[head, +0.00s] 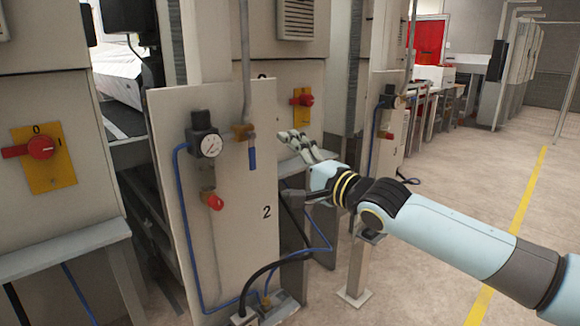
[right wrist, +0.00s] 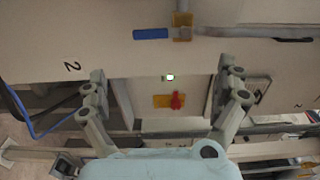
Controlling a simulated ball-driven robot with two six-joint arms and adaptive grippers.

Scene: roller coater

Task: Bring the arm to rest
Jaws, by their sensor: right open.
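My right arm reaches in from the right edge of the head view, with its light blue forearm across the middle. My right gripper (head: 290,141) is open and empty in front of the panel marked 2 (head: 235,235), at the panel's right edge. In the right wrist view its two grey fingers (right wrist: 165,78) stand wide apart with nothing between them. A blue-handled valve (head: 252,157) is on the panel just left of the gripper, apart from it. Its blue handle (right wrist: 150,34) hangs straight down in the head view. My left gripper is not in view.
A pressure gauge (head: 209,144) and a red knob (head: 215,202) are on the panel. A red switch on a yellow plate (head: 303,116) is behind the gripper. Another red switch (head: 40,147) is at the left. The floor at right, with a yellow line (head: 511,233), is clear.

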